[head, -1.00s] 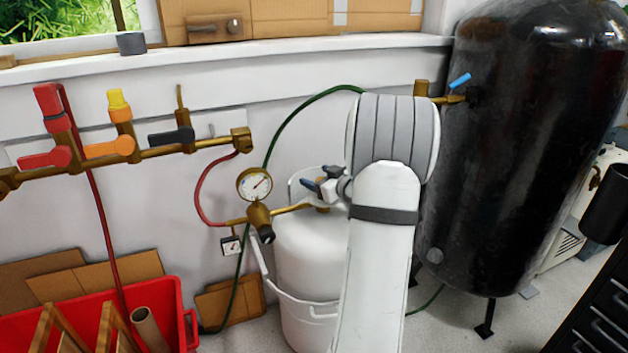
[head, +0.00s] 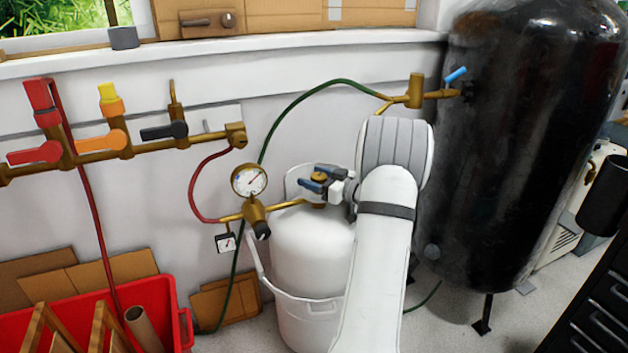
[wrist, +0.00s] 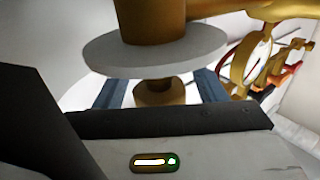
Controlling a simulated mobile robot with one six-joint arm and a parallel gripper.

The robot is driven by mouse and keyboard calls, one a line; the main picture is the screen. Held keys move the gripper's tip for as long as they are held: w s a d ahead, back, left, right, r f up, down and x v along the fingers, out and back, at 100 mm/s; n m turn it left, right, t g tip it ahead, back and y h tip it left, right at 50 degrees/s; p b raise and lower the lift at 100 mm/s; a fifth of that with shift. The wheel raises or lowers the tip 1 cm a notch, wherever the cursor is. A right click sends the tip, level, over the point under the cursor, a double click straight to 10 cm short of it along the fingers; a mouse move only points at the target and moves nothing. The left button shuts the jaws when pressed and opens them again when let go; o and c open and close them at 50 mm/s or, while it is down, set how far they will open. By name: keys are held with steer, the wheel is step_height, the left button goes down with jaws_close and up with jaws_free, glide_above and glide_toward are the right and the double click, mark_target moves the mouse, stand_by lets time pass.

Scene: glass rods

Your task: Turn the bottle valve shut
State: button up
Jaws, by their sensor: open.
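The white gas bottle (head: 312,250) stands in a white bucket-like holder, with a brass bottle valve (head: 319,177) on its top. My gripper (head: 314,178) is at the valve, coming from the right, with its dark blue fingers apart on either side of the brass. In the wrist view a brass body with a flat grey disc (wrist: 150,50) fills the top. The brass stem (wrist: 158,92) behind the disc lies between my two blue fingers, and I see a gap on each side. The disc partly hides the fingers. I cannot tell how far the valve is turned.
A round gauge (head: 249,180) on a brass regulator sits left of the bottle. A green hose (head: 300,103) arches behind it. A black tank (head: 520,150) stands at right. A manifold with coloured levers (head: 100,145) runs along the wall, above a red crate (head: 183,330).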

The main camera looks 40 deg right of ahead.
steer(key=shift+w+a, duration=0.1)
steer(key=shift+w, duration=0.15)
steer(key=c, duration=1)
